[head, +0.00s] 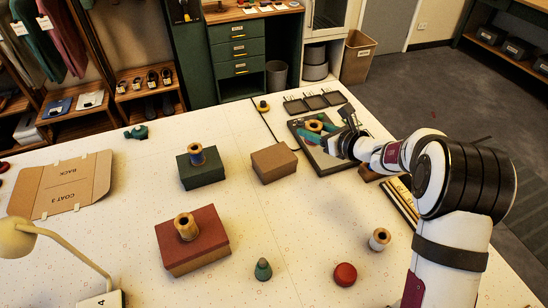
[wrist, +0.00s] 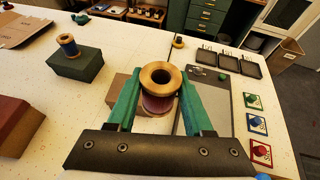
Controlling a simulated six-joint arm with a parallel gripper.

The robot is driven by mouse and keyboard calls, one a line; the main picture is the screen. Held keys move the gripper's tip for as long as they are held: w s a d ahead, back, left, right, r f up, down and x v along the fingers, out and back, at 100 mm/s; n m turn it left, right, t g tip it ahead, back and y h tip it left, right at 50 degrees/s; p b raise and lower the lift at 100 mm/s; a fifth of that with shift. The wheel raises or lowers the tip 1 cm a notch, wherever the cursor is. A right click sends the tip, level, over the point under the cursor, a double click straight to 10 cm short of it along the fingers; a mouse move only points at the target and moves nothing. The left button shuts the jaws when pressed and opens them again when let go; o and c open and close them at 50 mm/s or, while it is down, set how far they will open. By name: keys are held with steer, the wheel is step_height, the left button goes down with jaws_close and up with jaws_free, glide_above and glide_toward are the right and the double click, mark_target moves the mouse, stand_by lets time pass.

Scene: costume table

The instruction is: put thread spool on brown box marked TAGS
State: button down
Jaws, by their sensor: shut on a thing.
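My gripper (head: 319,129) has green fingers and is shut on a thread spool (head: 314,125) with wooden ends. In the wrist view the spool (wrist: 158,88) sits between the fingertips (wrist: 158,90), and its thread looks dark red. The brown box (head: 274,164) is on the table, left of and nearer than my gripper in the head view; its top is bare. Any TAGS marking is not readable. In the wrist view the brown box (wrist: 112,104) is mostly hidden behind the left finger.
A green box (head: 203,172) bears a blue spool (head: 196,154). A red box (head: 193,248) bears another spool (head: 186,227). A grey board (head: 326,161) lies below my gripper.

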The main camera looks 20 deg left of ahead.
steer(key=shift+m+t+h, duration=0.3)
steer(key=shift+m, duration=0.1)
steer(key=a+f, duration=0.2)
steer(key=a, duration=0.1)
steer(key=a+f, duration=0.2)
steer(key=a, duration=0.2)
steer(key=a+f, duration=0.2)
steer(key=a, duration=0.1)
steer(key=shift+w+a+f, duration=0.1)
steer(key=shift+w+a, duration=0.05)
steer(key=shift+a, duration=0.1)
steer(key=shift+a+f, duration=0.15)
steer(key=shift+f, duration=0.95)
steer(key=shift+a+f, duration=0.15)
steer(key=shift+f, duration=0.95)
steer(key=shift+c, duration=1.5)
jaws_free()
steer(key=shift+f, duration=0.1)
